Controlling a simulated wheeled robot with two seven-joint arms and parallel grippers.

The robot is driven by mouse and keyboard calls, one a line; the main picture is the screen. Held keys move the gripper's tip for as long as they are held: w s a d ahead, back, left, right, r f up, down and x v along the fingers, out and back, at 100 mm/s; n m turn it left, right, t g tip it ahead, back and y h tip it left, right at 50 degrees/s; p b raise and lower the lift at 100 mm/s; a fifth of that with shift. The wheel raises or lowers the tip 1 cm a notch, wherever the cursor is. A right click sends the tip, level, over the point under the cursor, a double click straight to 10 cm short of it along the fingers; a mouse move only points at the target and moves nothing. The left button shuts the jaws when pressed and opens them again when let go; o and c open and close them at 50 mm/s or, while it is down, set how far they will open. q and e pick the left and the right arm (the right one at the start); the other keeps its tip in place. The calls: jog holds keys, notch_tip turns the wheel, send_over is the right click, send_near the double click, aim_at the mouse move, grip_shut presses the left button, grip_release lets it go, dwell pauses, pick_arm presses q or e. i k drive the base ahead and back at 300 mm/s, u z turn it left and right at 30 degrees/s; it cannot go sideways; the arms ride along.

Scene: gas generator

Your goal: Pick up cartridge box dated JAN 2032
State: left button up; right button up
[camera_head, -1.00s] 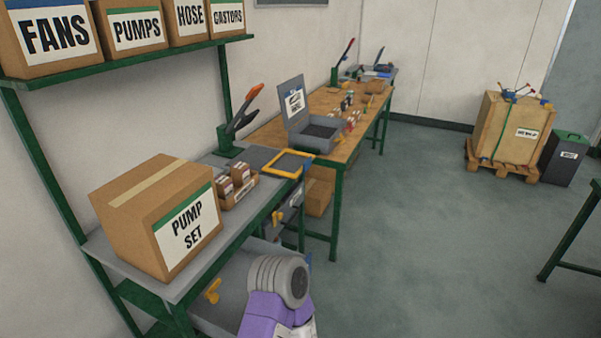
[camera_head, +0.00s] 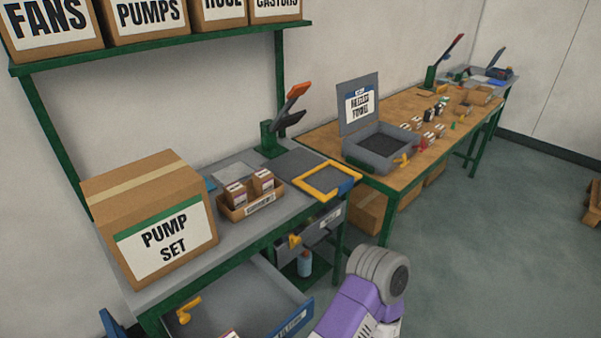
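Small cartridge-like boxes (camera_head: 237,194) with white and dark labels stand in an open cardboard tray (camera_head: 262,206) on the grey bench, right of the large PUMP SET box. The print on them is too small to read, so I cannot tell which is dated JAN 2032. Part of another small labelled box (camera_head: 229,335) shows in the open drawer (camera_head: 250,292) at the bottom edge. A purple and grey link of my arm rises at the bottom centre. Neither of my grippers shows.
The PUMP SET box (camera_head: 155,215) fills the bench's left end. A yellow frame (camera_head: 327,194) and an orange-handled press (camera_head: 285,115) are right of the tray. The drawer juts out below.

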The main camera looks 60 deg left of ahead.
aim_at(262, 179)
jog(key=i, duration=1.05)
jog(key=u, duration=2.35)
